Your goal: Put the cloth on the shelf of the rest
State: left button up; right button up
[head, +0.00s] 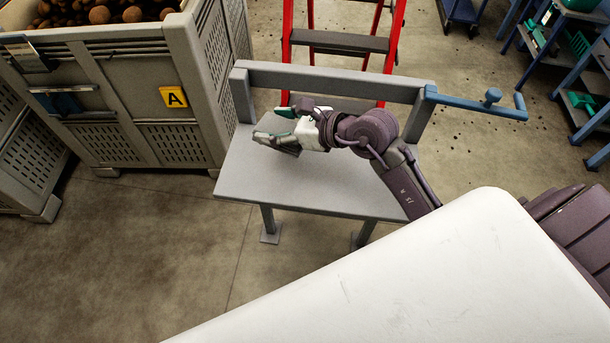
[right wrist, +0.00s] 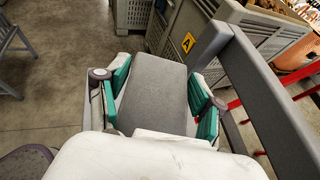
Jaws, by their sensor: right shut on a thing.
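The rest (head: 330,185) is a grey stand with a flat shelf, a raised back rail and a blue crank handle. My right gripper (head: 272,125) is over the left part of the shelf, fingers pointing left. It also shows in the right wrist view (right wrist: 163,98), with a green pad on each side of a flat grey cloth (right wrist: 153,92). The gripper is shut on this cloth. The cloth is close in colour to the shelf, and its outline is unclear in the head view. I cannot tell whether it touches the shelf. My left gripper is out of view.
A grey crate of potatoes (head: 140,95) marked A stands close left of the rest. A red ladder (head: 340,42) stands behind the rail. The blue handle (head: 480,103) sticks out to the right. Blue racks (head: 575,75) are at the far right. Floor in front is clear.

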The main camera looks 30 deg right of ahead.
aim_at(276, 161)
jog(key=shift+w+a+f+m+h+b, duration=0.15)
jog(key=shift+w+f+m+h+b, duration=0.25)
jog(key=shift+w+f, duration=0.55)
jog(key=f, duration=0.2)
jog(key=shift+d+f, duration=0.2)
jog(key=shift+f, duration=0.15)
notch_tip(276, 161, down, 6)
jog(key=shift+a+r+b, duration=0.1)
jog(key=shift+a+b, duration=0.05)
jog(key=shift+b, duration=0.2)
jog(key=shift+f, duration=0.25)
jog(key=o, duration=1.1)
jog(key=shift+f, duration=0.1)
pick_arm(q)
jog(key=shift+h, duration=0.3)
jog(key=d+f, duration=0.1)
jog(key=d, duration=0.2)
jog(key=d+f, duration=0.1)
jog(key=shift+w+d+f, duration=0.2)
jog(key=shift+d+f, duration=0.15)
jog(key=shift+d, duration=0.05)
pick_arm(e)
jog(key=shift+o, duration=0.2)
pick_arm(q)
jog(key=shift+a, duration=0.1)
